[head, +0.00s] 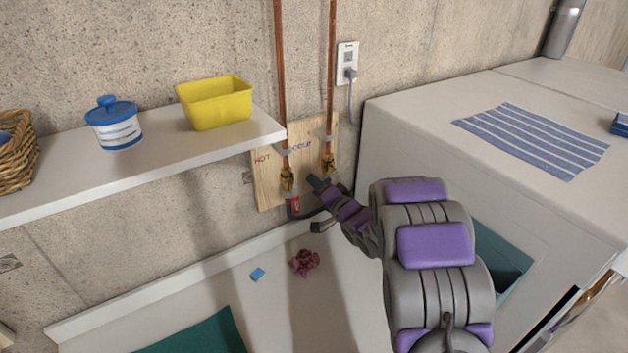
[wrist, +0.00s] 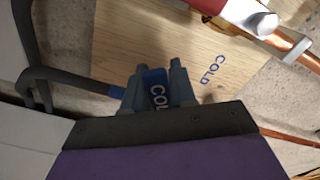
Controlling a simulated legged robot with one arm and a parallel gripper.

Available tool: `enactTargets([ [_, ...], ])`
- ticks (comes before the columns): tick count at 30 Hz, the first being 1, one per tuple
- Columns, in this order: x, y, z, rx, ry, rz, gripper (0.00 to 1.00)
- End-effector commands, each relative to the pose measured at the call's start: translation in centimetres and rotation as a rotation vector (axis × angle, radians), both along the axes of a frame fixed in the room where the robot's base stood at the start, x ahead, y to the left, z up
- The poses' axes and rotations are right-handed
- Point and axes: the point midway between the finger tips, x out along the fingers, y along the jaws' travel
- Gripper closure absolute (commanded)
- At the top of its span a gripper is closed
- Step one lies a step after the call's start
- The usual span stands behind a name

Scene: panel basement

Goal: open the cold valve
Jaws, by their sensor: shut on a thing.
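The cold valve (head: 328,163) is a brass fitting on a copper pipe, mounted on a wooden board marked HOT and COLD. Its blue lettered handle (wrist: 157,94) shows in the wrist view between the two fingers of my gripper (wrist: 158,72). My gripper is shut on this handle. In the head view my gripper (head: 320,184) is at the cold valve and hides its handle and lower part. The COLD label (wrist: 213,71) is beside the fingers in the wrist view. How far the handle is turned cannot be told.
The hot valve (head: 289,182) with a red handle (head: 293,204) is close on the left. Dark hoses (wrist: 60,78) run near my gripper. A shelf (head: 140,160) carries a yellow tub (head: 215,103) and a lidded jar (head: 115,125). A white appliance (head: 420,120) stands at the right.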

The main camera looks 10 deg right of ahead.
Motion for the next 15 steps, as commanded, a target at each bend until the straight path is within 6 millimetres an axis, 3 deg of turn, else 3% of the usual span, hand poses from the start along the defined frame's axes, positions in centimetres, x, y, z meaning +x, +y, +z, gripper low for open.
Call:
enactTargets([
  [15, 0.26, -0.87, -1.03, -0.173, -0.069, -0.003, 1.00],
])
